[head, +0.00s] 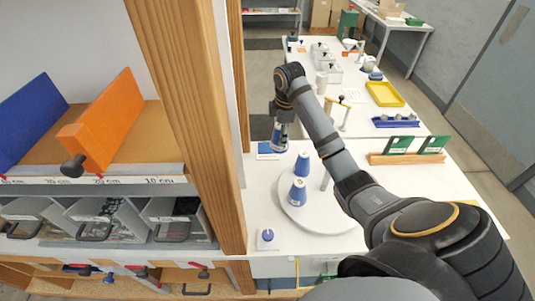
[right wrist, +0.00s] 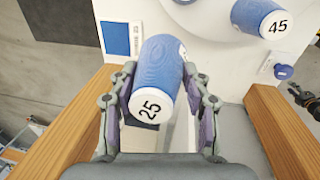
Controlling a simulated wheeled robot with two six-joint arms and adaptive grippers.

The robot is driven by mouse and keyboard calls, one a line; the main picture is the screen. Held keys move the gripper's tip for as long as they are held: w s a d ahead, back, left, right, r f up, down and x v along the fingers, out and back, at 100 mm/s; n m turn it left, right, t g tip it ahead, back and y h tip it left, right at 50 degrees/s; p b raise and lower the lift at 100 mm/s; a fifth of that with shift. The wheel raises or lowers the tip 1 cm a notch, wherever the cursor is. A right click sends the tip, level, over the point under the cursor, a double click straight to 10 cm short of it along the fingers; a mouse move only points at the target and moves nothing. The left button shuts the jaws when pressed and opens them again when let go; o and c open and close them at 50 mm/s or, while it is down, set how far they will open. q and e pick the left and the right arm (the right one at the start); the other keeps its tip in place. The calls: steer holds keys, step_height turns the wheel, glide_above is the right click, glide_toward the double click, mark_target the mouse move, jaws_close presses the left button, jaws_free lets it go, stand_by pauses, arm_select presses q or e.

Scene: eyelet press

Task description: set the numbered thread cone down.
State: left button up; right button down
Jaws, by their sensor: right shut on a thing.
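My right gripper (right wrist: 160,108) is shut on a blue thread cone (right wrist: 160,65) whose white end reads 25. In the head view my right gripper (head: 283,112) hangs over the near table's far left edge, with the held cone (head: 278,136) below it, close to a blue square (head: 265,148). The blue square also shows in the right wrist view (right wrist: 115,38), left of the held cone. I cannot tell whether the cone touches the table. Two more blue cones, one farther (head: 303,161) and one nearer (head: 298,191), stand on a round white disc (head: 325,220). My left gripper is not in view.
A cone marked 45 (right wrist: 258,14) shows in the right wrist view. A wooden post (head: 190,110) stands left of the table. A small blue-knobbed block (head: 267,238) lies near the front. Green cards in a wooden holder (head: 405,158) stand at right. White table is bare between disc and blue square.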

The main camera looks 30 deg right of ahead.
steer(key=shift+w+f, duration=0.2)
steer(key=shift+f, duration=0.1)
steer(key=w+b, duration=0.1)
steer(key=w+f+b, duration=0.1)
steer(key=b, duration=0.1)
steer(key=shift+d+f, duration=0.25)
steer(key=shift+f, duration=0.05)
steer(key=w+d+f+b, duration=0.1)
steer(key=w+f+b, duration=0.1)
steer(key=w+b, duration=0.35)
steer(key=p, duration=0.1)
glide_above(269, 148)
step_height(269, 148, down, 6)
step_height(269, 148, down, 3)
steer(key=shift+a+r, duration=0.15)
steer(key=shift+f, duration=0.25)
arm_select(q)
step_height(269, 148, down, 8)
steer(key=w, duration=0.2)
